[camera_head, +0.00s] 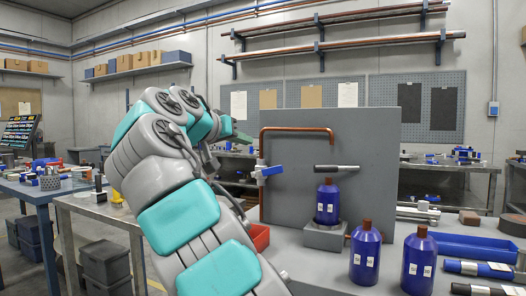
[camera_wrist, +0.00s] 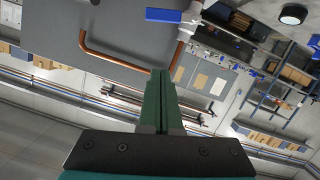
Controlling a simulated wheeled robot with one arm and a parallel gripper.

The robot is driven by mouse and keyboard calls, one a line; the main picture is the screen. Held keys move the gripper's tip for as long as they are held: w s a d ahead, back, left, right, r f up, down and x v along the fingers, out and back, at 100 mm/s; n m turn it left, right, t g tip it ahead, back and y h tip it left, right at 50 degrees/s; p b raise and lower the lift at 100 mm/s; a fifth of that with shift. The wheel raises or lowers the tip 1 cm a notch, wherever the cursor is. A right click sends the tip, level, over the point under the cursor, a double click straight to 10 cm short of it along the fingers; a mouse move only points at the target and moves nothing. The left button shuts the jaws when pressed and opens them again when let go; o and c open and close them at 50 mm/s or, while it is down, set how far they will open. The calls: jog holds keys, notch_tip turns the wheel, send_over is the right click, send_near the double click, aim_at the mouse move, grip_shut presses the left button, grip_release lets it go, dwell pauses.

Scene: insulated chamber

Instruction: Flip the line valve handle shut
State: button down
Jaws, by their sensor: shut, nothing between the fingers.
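The line valve has a pale body (camera_head: 260,174) on a copper pipe (camera_head: 296,130) in front of a grey upright panel (camera_head: 375,150). Its blue handle (camera_head: 271,171) sticks out to the right, roughly crosswise to the pipe's vertical run. In the wrist view the blue handle (camera_wrist: 163,15) is at the top edge, beside the valve body (camera_wrist: 188,24). My gripper (camera_wrist: 160,74) has its green fingers together and empty. The fingertips appear near the copper pipe in the wrist view, apart from the handle. In the head view my gripper is up and left of the valve.
Blue bottles (camera_head: 365,255) stand on the bench at the front right, and another (camera_head: 327,203) sits on a grey block (camera_head: 325,236). A dark-ended metal bar (camera_head: 337,168) juts out right of the valve. A red bin (camera_head: 259,237) lies below it.

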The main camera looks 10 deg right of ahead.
send_over(266, 172)
jog(key=v, duration=0.2)
notch_tip(266, 172, down, 3)
jog(key=shift+s+d+f+b, duration=0.1)
jog(key=shift+s+f+b, duration=0.1)
jog(key=shift+f, duration=0.4)
jog(key=shift+s+d+f+b, duration=0.1)
jog(key=shift+d+f+b, duration=0.05)
jog(key=shift+f, duration=0.45)
jog(key=shift+s+d+f+b, duration=0.1)
jog(key=shift+s+f+b, duration=0.1)
jog(key=shift+f, duration=0.4)
jog(key=shift+f, duration=0.1)
